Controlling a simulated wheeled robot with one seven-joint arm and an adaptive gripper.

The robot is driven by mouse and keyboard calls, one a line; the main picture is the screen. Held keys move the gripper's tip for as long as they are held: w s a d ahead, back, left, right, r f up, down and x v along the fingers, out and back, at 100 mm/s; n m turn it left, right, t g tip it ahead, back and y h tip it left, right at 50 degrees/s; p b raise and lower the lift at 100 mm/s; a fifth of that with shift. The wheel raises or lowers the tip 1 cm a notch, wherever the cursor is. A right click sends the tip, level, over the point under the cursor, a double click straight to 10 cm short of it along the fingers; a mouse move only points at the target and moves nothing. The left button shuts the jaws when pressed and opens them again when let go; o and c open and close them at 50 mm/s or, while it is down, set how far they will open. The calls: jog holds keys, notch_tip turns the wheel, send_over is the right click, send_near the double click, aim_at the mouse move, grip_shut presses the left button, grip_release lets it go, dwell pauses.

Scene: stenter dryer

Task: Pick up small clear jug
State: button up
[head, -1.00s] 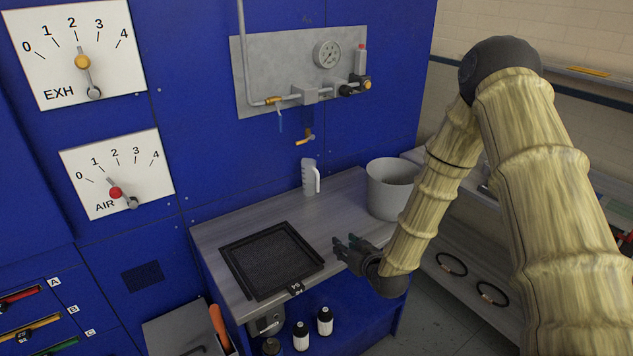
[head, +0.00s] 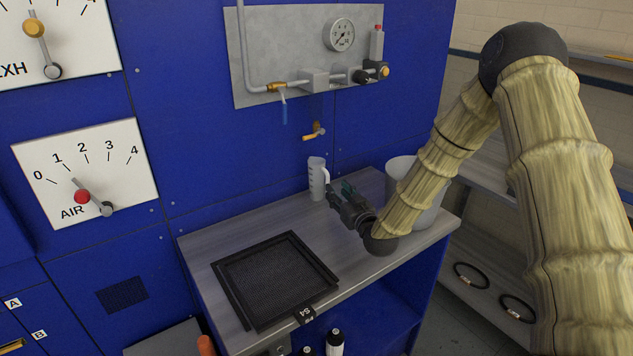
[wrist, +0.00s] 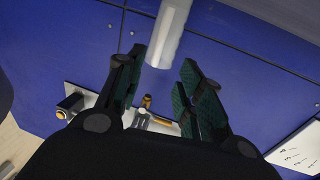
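The small clear jug (head: 317,180), whitish with a handle on its right side, stands upright at the back of the worktop, near the blue wall. My gripper (head: 342,192) is just right of it and low over the worktop. In the wrist view the jug (wrist: 170,34) lies ahead, with its near end at the gap between the tips of my gripper (wrist: 163,59). The two dark green-padded fingers are spread, with nothing held. I cannot tell whether a finger touches the jug.
A black mesh tray (head: 222,290) lies on the worktop (head: 205,248), left of my gripper. A large grey bucket (head: 400,168) stands right behind my arm. A brass tap (head: 314,134) juts from the wall above the jug. Bottles (head: 334,341) stand below the worktop.

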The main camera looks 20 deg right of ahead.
aim_at(328, 181)
jog(key=shift+w+a+f+p, duration=0.15)
jog(key=shift+w+p, duration=0.3)
jog(key=shift+w, duration=1)
jog(key=shift+w+a+f+p, duration=0.15)
jog(key=shift+w+p, duration=0.3)
jog(key=shift+w, duration=1.05)
jog(key=shift+w+a+f+p, duration=0.15)
jog(key=shift+w+p, duration=0.3)
jog(key=shift+w, duration=1)
grip_shut()
